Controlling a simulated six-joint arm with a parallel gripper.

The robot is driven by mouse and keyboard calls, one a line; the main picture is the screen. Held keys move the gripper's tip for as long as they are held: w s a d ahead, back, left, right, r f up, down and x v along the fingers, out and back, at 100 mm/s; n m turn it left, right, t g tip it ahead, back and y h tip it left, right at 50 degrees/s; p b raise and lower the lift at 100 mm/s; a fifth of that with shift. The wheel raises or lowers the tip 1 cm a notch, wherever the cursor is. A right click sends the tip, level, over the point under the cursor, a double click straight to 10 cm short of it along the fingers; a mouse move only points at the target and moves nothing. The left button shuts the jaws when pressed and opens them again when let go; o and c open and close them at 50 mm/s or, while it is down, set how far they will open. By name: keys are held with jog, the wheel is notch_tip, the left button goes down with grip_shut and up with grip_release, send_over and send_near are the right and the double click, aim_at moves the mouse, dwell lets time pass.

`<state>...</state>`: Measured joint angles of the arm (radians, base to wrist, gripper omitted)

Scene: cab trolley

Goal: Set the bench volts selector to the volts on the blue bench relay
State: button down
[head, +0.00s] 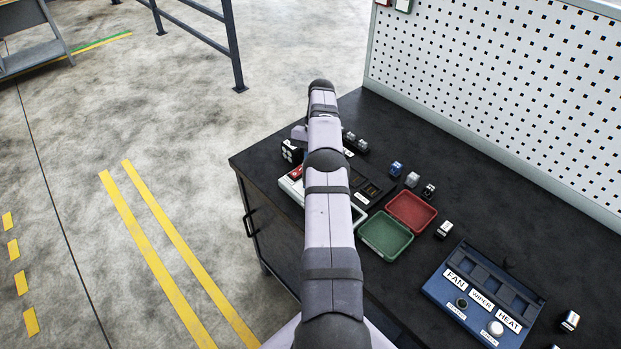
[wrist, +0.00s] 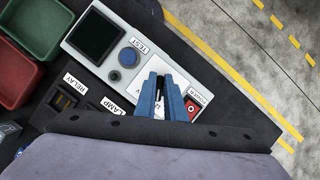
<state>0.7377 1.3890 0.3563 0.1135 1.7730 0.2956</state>
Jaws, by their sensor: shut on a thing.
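The pale bench test panel (wrist: 128,80) shows in the wrist view with a dark screen, a blue TEST button and a red POWER switch. My gripper (wrist: 161,105), with blue fingers, is over the panel between the button and the switch. It is shut on what looks like the volts selector, mostly hidden between the fingers. Its setting cannot be read. In the head view my arm covers most of the panel (head: 289,187). A small blue block (head: 397,168), perhaps the blue bench relay, stands on the trolley top; its volts marking is too small to read.
Red (head: 411,211) and green (head: 385,236) trays lie beside the panel. Sockets labelled RELAY (wrist: 64,101) and LAMP (wrist: 100,118) are next to it. A blue FAN, WIPER, HEAT box (head: 482,298) stands at the right. Several small blocks lie around; a pegboard (head: 500,90) rises behind.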

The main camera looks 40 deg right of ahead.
jog(key=c, duration=1.8)
grip_release()
jog(key=shift+c, duration=0.2)
jog(key=shift+r, duration=0.1)
jog(key=shift+r, duration=0.55)
notch_tip(320, 180, up, 9)
jog(key=p, duration=0.6)
jog(key=shift+f, duration=0.1)
